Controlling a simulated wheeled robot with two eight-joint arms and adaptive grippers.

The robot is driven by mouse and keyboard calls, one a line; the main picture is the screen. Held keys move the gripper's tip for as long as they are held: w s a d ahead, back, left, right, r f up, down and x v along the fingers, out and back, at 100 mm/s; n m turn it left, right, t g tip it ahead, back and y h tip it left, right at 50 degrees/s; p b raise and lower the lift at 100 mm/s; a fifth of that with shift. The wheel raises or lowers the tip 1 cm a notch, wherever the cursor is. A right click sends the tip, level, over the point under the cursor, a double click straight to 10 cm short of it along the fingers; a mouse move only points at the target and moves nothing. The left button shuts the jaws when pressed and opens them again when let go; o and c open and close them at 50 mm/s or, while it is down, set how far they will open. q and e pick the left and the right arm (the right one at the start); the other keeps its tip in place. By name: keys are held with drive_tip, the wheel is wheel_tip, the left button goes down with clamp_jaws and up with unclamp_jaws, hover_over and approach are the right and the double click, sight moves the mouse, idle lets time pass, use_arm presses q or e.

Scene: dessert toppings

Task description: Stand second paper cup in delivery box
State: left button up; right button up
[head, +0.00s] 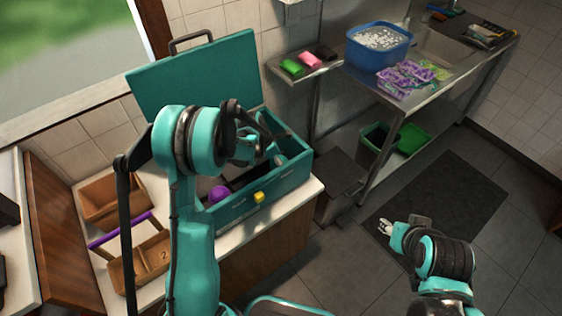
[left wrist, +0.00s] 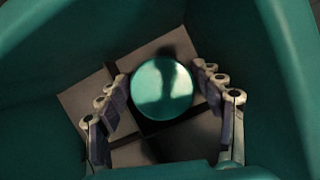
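The teal delivery box (head: 282,187) stands on the counter with its lid (head: 195,75) raised. My left gripper (head: 272,150) reaches down into its right part. In the left wrist view, a cup with a round, shiny teal top (left wrist: 162,89) stands upright in a dark square recess. The fingers of my left gripper (left wrist: 162,92) are spread on either side of it, with small gaps showing. The cup's sides are hidden from above. A round purple top (head: 218,194) shows in the box's left part, partly behind my arm. My right gripper (head: 388,228) hangs over the floor, empty.
A yellow latch (head: 259,197) is on the box front. Wooden trays (head: 140,262) with a purple handle stand left of the box. A shelf (head: 305,72) with small coloured blocks and a steel counter with a blue tub (head: 378,57) lie to the right.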

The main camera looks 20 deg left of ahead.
use_arm(q)
drive_tip(key=shift+r, duration=0.1)
drive_tip(key=shift+a+r, duration=0.1)
drive_tip(key=shift+r, duration=0.2)
drive_tip(key=s+a+r+m+t+y+p, duration=0.15)
drive_tip(key=s+r+m, duration=0.3)
drive_tip(key=r, duration=0.45)
drive_tip(key=s+r+m+g+p, duration=0.1)
drive_tip(key=s+r+m+p, duration=0.15)
drive_tip(key=s+r, duration=0.45)
drive_tip(key=s+r+m+t+y, duration=0.1)
drive_tip(key=s+r+m+t, duration=0.1)
drive_tip(key=s+m, duration=0.5)
drive_tip(key=s+d+r+m+t+y, duration=0.1)
drive_tip(key=s+r+m+t, duration=0.1)
drive_tip(key=s+m, duration=0.5)
drive_tip(key=r+m+b, duration=0.1)
drive_tip(key=m, duration=0.3)
drive_tip(key=shift+s+d+r, duration=0.25)
drive_tip(key=shift+s+r, duration=0.05)
drive_tip(key=shift+r, duration=0.05)
